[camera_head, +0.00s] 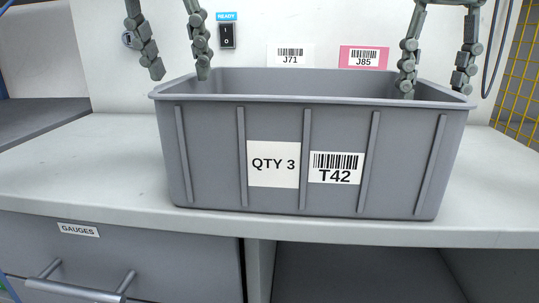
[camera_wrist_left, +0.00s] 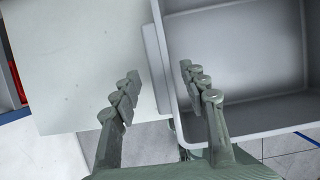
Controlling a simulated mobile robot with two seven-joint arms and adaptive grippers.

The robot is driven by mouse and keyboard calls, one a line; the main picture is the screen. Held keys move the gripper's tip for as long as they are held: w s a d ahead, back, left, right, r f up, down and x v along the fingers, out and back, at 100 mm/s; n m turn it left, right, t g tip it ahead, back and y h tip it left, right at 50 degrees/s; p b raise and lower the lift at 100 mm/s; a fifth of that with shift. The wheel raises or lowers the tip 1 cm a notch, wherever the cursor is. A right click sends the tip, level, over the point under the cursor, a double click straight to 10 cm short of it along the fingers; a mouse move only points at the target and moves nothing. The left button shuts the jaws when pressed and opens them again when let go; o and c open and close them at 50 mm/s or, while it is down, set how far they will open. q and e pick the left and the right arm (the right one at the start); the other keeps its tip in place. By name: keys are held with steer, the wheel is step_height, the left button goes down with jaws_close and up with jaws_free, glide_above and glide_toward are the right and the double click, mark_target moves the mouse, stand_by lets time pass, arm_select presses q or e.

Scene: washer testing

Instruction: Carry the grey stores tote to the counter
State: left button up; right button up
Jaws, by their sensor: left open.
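The grey stores tote (camera_head: 213,160) stands upright on a pale worktop (camera_head: 90,160), its front wall labelled "QTY 3" and "T42". The visible part of its inside (camera_wrist_left: 250,55) is bare in the left wrist view. My left gripper (camera_head: 180,74) is open at the tote's left rim, with one finger on the outer side and one on the inner side. The left wrist view shows its fingers (camera_wrist_left: 158,73) apart on either side of that wall. My right gripper (camera_head: 433,90) is open at the right rim, its inner finger dipping behind the front wall.
A drawer labelled "GAUGES" (camera_head: 120,255) with a bar handle is under the worktop. A back panel carries a switch (camera_head: 227,36) marked "READY" and labels J71 (camera_head: 290,55) and J85 (camera_head: 363,57). Yellow mesh (camera_head: 520,80) stands at far right. The worktop left of the tote is clear.

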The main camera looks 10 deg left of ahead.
arm_select(q)
steer(key=v, duration=0.8)
arm_select(e)
step_height(320, 180, up, 12)
arm_select(q)
steer(key=shift+s, duration=0.2)
arm_select(e)
steer(key=shift+s, duration=0.1)
